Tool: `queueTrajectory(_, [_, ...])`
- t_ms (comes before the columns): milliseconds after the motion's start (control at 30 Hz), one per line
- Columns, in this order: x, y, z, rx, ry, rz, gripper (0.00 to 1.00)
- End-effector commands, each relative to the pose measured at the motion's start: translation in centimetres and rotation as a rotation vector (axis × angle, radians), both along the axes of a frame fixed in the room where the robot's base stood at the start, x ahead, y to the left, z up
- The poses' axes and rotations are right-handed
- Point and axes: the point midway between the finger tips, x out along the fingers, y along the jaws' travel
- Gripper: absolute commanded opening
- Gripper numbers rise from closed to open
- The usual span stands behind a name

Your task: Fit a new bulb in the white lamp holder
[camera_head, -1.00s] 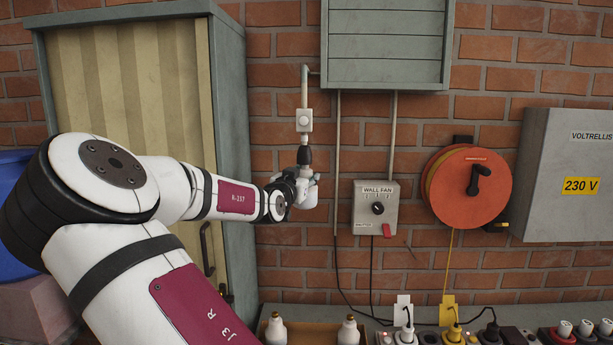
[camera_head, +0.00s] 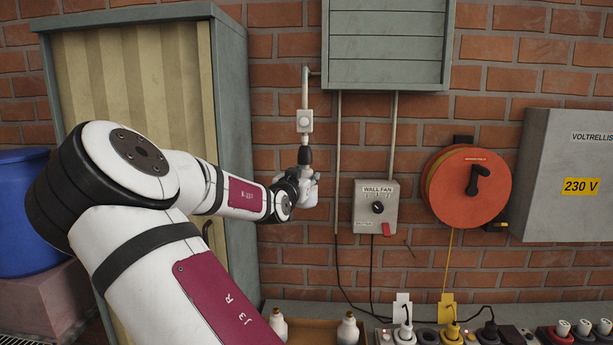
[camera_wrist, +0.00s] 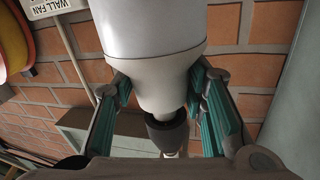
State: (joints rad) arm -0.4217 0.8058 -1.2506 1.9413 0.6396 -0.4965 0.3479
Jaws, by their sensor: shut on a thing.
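The white lamp holder (camera_head: 304,121) is fixed on the brick wall at the end of a conduit, with a dark socket (camera_head: 305,154) pointing down; the socket also shows in the wrist view (camera_wrist: 166,133). My gripper (camera_head: 303,183) is just below it. In the wrist view, my gripper (camera_wrist: 165,95) has its teal-padded fingers shut on the neck of a large white bulb (camera_wrist: 152,45). The bulb's narrow end is in line with the dark socket and meets it. How deep it sits is hidden. Two more white bulbs stand upright at the bottom (camera_head: 278,323) (camera_head: 347,328).
A wooden tray (camera_head: 312,329) is at the bottom. A wall fan switch box (camera_head: 377,208), an orange cable reel (camera_head: 470,188) and a 230 V cabinet (camera_head: 575,175) are on the wall to the right. A tall cabinet (camera_head: 230,120) stands left, a louvred vent (camera_head: 387,45) above.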

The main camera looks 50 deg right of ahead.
Motion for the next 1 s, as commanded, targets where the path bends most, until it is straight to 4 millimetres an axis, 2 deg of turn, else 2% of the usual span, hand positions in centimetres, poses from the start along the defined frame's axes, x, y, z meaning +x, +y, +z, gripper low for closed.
queueTrajectory(1000, [-0.08,-0.02,0.31,-0.003,-0.004,0.055,0.07])
